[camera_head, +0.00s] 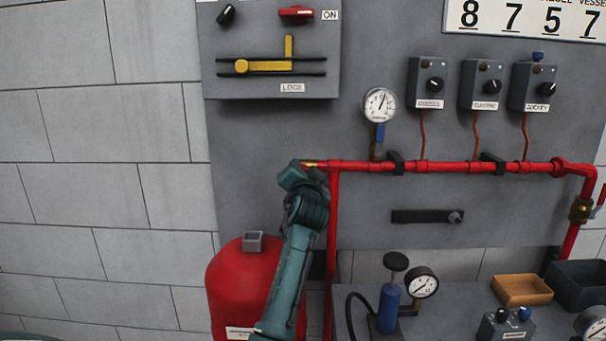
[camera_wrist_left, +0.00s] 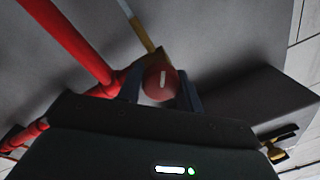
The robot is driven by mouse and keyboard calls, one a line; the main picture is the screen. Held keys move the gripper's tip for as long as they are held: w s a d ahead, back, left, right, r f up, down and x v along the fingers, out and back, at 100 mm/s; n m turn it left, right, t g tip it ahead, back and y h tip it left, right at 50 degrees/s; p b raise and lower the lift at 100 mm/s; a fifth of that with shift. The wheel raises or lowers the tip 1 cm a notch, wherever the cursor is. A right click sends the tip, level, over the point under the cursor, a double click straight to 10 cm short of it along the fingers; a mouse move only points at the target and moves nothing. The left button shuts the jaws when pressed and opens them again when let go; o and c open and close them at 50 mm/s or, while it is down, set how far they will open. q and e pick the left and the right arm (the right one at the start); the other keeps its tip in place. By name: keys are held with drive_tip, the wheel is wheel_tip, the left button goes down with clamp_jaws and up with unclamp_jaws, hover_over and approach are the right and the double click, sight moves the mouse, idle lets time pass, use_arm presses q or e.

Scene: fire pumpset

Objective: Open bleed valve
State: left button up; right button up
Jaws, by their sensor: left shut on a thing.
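The bleed valve shows in the left wrist view as a round red knob (camera_wrist_left: 161,82) with a white mark, next to brass fittings and a red pipe. In the head view its place is at the left end of the horizontal red pipe (camera_head: 450,167), where the knob is hidden behind my gripper and only a bit of brass shows. My left gripper (camera_head: 303,170) reaches up to this pipe end. In the left wrist view its two fingers stand on either side of the knob, shut on it. My right gripper is in neither view.
A red tank (camera_head: 228,285) stands below, beside my left arm. A pressure gauge (camera_head: 380,105) with a blue-handled valve and several switch boxes (camera_head: 428,82) are on the grey panel to the right. A lock box (camera_head: 270,85) hangs above. A bench (camera_head: 455,318) holds a blue pump.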

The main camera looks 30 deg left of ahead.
use_arm(q)
drive_tip(key=o, duration=1)
drive_tip(key=b+v, duration=0.1)
drive_tip(key=v, duration=1.2)
drive_tip(key=shift+s+f, duration=0.1)
